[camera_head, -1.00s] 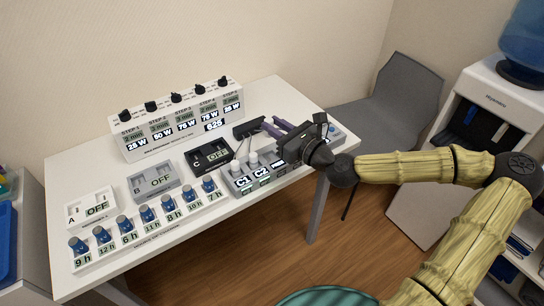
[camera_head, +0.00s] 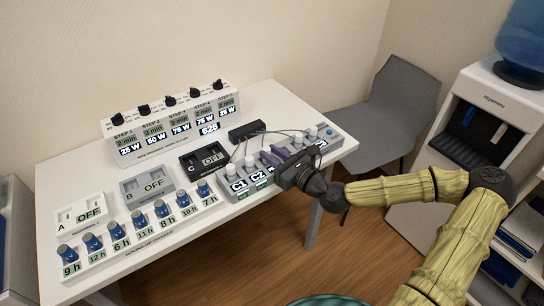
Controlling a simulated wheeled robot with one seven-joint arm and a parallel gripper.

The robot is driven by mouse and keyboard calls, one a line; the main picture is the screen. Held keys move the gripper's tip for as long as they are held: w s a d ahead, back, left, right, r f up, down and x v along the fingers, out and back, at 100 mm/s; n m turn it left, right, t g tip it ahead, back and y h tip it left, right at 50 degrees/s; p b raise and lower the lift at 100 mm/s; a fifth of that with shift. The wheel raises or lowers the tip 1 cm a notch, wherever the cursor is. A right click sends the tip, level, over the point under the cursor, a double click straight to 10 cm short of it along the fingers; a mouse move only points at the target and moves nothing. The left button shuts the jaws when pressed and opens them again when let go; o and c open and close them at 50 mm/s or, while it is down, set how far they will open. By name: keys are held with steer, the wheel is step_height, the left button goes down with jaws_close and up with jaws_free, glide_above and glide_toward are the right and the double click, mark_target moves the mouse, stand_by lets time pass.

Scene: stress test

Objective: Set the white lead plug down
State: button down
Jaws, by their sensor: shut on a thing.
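I cannot tell whether that plug touches the strip. White plugs stand upright at the strip's left end, by C1 (camera_head: 231,170) and C2 (camera_head: 250,162). More pale plugs (camera_head: 311,133) stand toward its right end. Thin dark leads run from a black block (camera_head: 246,131) behind the strip.
A white panel with black knobs (camera_head: 170,125) stands at the table's back. Modules A (camera_head: 83,215), B (camera_head: 148,184) and C (camera_head: 204,158) read OFF. Bare white tabletop (camera_head: 275,100) lies at the back right.

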steer(key=shift+f, duration=0.15)
steer(key=c, duration=1.3)
jaws_free()
steer(key=shift+o, duration=0.2)
steer(key=shift+s, duration=0.1)
steer(key=p+v, duration=0.8)
steer(key=v, duration=0.4)
steer(key=shift+r, duration=0.2)
